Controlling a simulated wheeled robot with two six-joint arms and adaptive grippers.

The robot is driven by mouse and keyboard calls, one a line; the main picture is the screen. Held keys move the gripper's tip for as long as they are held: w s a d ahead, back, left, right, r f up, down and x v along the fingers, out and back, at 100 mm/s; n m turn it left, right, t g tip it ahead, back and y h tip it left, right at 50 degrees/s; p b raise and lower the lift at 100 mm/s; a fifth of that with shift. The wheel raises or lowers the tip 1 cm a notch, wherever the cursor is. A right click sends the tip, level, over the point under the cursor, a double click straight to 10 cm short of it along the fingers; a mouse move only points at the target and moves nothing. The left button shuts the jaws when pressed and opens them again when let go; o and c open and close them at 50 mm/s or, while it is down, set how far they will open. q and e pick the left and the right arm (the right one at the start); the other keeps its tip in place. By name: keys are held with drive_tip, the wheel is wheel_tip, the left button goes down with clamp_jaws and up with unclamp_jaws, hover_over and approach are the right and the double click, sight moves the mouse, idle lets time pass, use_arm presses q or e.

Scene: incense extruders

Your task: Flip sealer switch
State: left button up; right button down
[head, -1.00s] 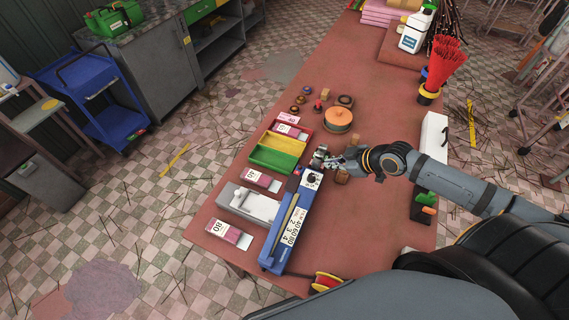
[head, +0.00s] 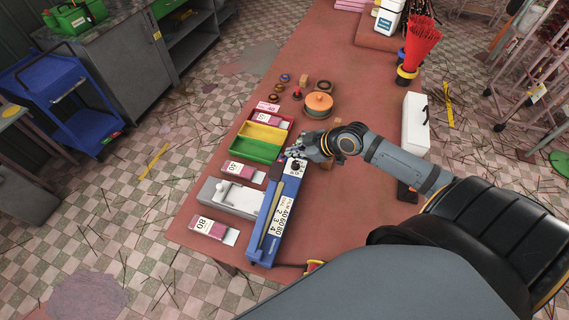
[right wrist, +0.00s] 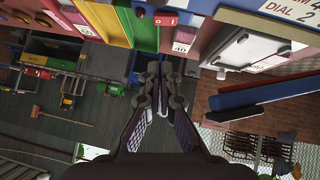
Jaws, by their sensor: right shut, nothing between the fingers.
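The sealer (head: 275,225) is a long blue bar-shaped device on the table, with a printed label listing numbers along its top. Its far end carries a small white panel (head: 297,166). My right gripper (head: 300,150) is at this far end, just beyond the panel. In the right wrist view its fingers (right wrist: 157,72) are shut together and empty. The sealer's blue body (right wrist: 235,17) and part of its label show at the top there. A red patch with white marks (right wrist: 166,18) is above the fingertips; I cannot tell whether it is the switch. Contact is unclear. My left gripper is out of view.
Red, yellow and green trays (head: 258,140) sit left of the gripper. A grey-white device (head: 232,198) and labelled packets (head: 213,229) lie left of the sealer. A round orange-topped tin (head: 318,103) stands behind. The table's right side has free room.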

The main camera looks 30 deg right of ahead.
drive_tip(key=x, duration=0.4)
drive_tip(key=shift+w, duration=0.15)
drive_tip(key=f, duration=0.1)
drive_tip(key=f+p, duration=0.1)
drive_tip(key=f, duration=0.1)
drive_tip(key=shift+w+f, duration=0.2)
drive_tip(key=shift+w, duration=0.15)
drive_tip(key=shift+d+f, duration=0.15)
drive_tip(key=shift+f, duration=0.3)
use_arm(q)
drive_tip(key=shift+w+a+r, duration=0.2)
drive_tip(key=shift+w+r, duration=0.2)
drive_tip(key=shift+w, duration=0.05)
use_arm(e)
drive_tip(key=shift+f, duration=0.1)
